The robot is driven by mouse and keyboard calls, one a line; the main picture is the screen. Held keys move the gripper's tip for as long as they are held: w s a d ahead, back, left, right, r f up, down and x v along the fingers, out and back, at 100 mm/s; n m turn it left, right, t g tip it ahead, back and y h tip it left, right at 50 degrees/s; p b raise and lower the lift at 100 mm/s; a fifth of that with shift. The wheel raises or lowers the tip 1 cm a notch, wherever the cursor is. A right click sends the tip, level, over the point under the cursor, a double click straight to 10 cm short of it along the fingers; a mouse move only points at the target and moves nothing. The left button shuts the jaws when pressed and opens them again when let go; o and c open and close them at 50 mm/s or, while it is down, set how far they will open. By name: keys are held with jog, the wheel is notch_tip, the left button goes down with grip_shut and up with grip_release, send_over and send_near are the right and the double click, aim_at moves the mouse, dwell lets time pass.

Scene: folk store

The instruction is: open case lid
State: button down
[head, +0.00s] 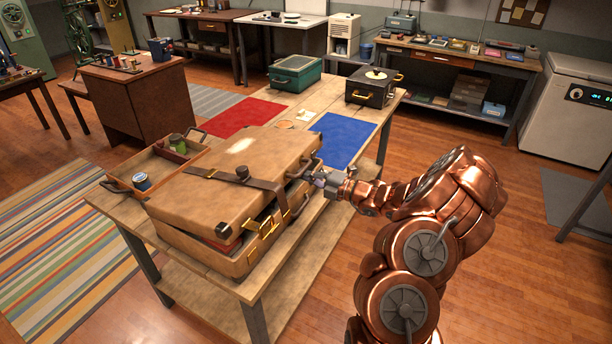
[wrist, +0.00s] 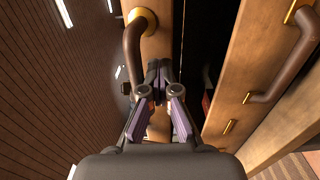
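The tan case (head: 190,245) lies on the wooden bench. Its lid (head: 225,190) sits slightly raised and tilted, with a dark gap along the front and something red inside. A dark strap crosses the lid and brass latches (head: 265,228) hang at the front. My gripper (head: 318,181) is at the lid's right side by its handle. In the wrist view, my gripper's fingers (wrist: 158,72) look closed together beside the lid's brown handle (wrist: 131,48); no part of the handle is clearly between them. The dark gap and the case base with its own handle (wrist: 294,62) show to the right.
The bench (head: 285,262) also bears an open wooden tray (head: 122,188) with jars at left, a green box (head: 295,73), a black box (head: 368,88), a red mat (head: 243,115) and a blue mat (head: 344,137). Open floor lies right of the bench.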

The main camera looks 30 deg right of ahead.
jog(key=shift+r, duration=0.15)
jog(key=shift+w+a+r+p, duration=0.1)
jog(key=shift+r+p, duration=0.5)
jog(key=shift+w+a+r+p, duration=0.1)
jog(key=shift+r+p, duration=0.45)
jog(key=shift+p, duration=0.05)
jog(key=shift+d, duration=0.1)
jog(key=shift+w+r+p, duration=0.25)
jog(key=shift+r+p, duration=0.7)
jog(key=shift+r, duration=0.15)
jog(key=shift+a+r, duration=0.15)
jog(key=shift+a, duration=0.05)
jog(key=shift+w+a+r+p, duration=0.1)
jog(key=shift+w+r+p, duration=0.1)
jog(key=shift+r+p, duration=0.45)
jog(key=shift+w+a+r+p, duration=0.1)
jog(key=shift+w+r+p, duration=0.1)
jog(key=shift+r+p, duration=0.4)
